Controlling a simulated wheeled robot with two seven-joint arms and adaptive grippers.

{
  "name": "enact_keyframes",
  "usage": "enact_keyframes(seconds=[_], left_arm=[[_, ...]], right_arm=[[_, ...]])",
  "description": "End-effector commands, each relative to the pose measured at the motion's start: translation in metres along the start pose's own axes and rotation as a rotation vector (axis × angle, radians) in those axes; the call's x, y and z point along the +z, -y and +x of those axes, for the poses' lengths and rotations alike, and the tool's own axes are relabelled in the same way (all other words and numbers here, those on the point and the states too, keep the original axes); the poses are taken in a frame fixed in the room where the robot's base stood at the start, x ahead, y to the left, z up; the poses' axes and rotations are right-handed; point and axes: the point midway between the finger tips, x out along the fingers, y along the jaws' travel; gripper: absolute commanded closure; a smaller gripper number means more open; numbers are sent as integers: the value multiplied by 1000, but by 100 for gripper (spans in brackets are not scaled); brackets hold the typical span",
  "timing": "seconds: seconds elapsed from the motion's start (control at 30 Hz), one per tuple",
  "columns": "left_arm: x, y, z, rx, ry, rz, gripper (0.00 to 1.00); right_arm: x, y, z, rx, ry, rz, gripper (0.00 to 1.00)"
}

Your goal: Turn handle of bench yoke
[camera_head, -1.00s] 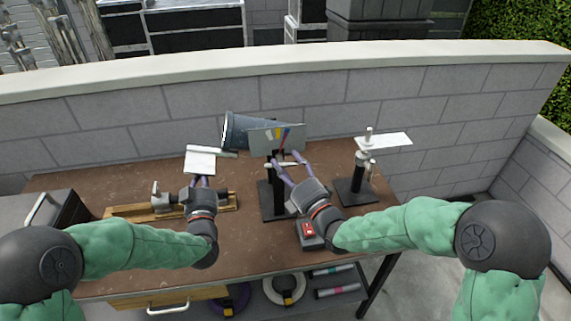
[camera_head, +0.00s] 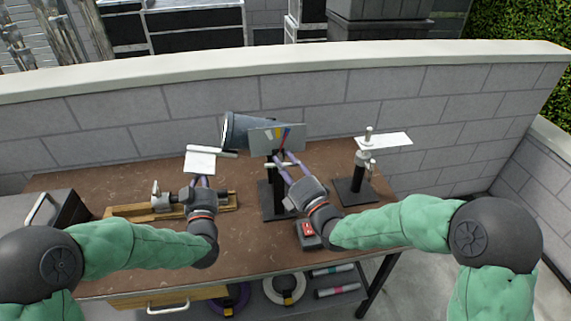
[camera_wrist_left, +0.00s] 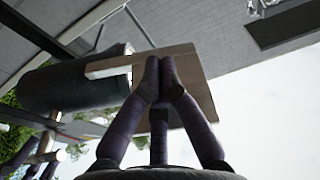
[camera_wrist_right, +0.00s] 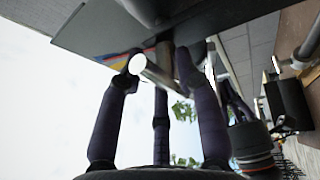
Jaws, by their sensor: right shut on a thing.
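The bench yoke is a black stand (camera_head: 279,196) at the middle of the workbench, with a grey plate (camera_head: 262,140) bearing coloured stripes. Its metal handle (camera_wrist_right: 155,73) is a short rod with a pale round end in the right wrist view. My right gripper (camera_head: 284,158) is shut on this handle, with fingers on either side of it, just below the plate. My left gripper (camera_head: 200,180) is below a pale flat plate (camera_head: 200,162) on the left. In the left wrist view its fingertips (camera_wrist_left: 160,65) are together in front of a tan plate (camera_wrist_left: 195,90); no held thing shows.
A similar stand with a white plate (camera_head: 384,140) stands to the right. A dark cylinder (camera_head: 234,132) is behind the grey plate. A metal clamp on a wooden rail (camera_head: 130,211) lies left. A red-topped box (camera_head: 307,235) sits close under my right forearm. The front middle of the workbench (camera_head: 255,250) is clear.

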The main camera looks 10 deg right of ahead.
Motion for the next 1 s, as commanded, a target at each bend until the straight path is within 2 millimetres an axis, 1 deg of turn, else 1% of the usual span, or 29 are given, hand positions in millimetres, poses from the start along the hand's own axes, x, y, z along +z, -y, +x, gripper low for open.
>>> enact_keyframes(seconds=[0.27,1.0], left_arm=[[-1,0,0,0,-2,0,100],[-1,0,0,0,-2,0,100]], right_arm=[[0,0,0,63,29,138,99],[-3,7,0,326,163,768,99]])
